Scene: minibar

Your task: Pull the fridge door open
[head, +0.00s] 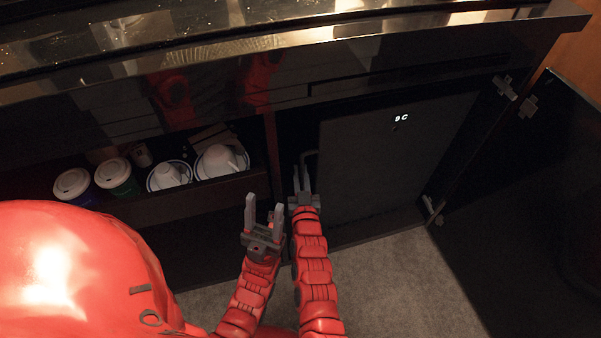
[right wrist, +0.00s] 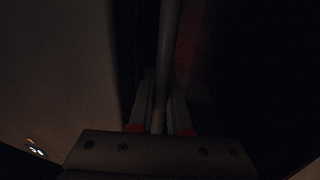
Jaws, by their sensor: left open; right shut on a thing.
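The dark fridge door (head: 385,155) sits inside the cabinet and carries a lit "9 C" display. It looks shut or nearly so; I cannot tell if there is a gap. Its thin upright handle (head: 309,155) is at its left edge. My right gripper (head: 302,182) is shut on the handle, its fingers on both sides of it. The right wrist view shows the handle bar (right wrist: 168,45) running between the fingers (right wrist: 160,110), with the fridge door (right wrist: 60,70) at left.
A cabinet door (head: 530,180) stands swung open at the right. A drawer (head: 190,193) at left holds lidded cups (head: 113,173) and white cups with saucers (head: 222,160). The dark counter (head: 300,45) runs above. Carpet (head: 400,280) in front of the fridge is clear.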

